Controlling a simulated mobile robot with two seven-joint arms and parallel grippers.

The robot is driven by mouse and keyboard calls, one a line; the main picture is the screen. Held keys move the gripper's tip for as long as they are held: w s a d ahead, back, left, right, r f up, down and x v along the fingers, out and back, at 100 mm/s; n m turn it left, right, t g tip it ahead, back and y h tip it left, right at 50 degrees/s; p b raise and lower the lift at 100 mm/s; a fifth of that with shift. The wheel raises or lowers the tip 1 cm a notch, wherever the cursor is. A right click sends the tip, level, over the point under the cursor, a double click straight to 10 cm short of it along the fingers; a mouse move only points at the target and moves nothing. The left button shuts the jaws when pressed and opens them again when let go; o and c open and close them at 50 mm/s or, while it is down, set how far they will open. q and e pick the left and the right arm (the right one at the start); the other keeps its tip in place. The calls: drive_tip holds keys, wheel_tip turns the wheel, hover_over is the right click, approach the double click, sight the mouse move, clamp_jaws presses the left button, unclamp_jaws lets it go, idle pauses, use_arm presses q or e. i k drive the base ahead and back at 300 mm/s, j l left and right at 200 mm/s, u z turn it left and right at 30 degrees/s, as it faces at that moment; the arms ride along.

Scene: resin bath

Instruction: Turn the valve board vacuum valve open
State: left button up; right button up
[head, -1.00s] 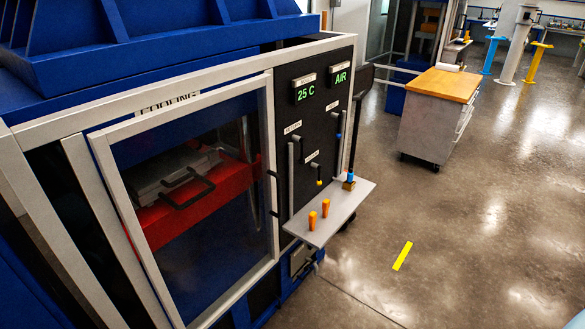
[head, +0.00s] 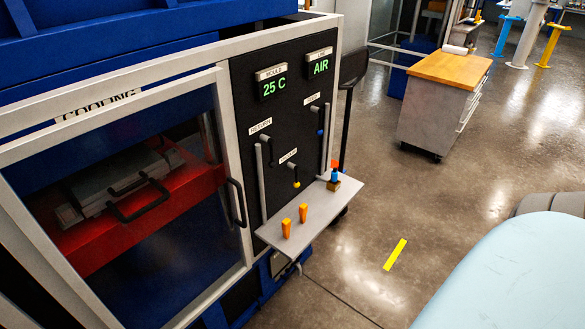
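The valve board (head: 275,130) is a black panel at the right end of the blue and grey machine. It carries a small label (head: 288,157), too small to read surely, that may say vacuum. Below the label is a short valve handle (head: 293,176) with a yellow tip that points down and slightly right. Two pale upright pipes stand on the board, a left one (head: 263,180) under the RETURN label and a right one (head: 326,138) with a blue part beside it. Neither of my grippers is in view.
A grey shelf (head: 330,212) juts out below the board, with two orange pegs (head: 303,212) and a small blue-topped item (head: 334,177). Displays (head: 275,88) read 25 C and AIR. A wood-topped cabinet (head: 430,110) stands behind. A pale blue rounded surface (head: 510,275) fills the lower right.

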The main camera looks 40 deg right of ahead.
sight(296, 184)
drive_tip(key=l+u, duration=0.2)
drive_tip(key=l, duration=2.5)
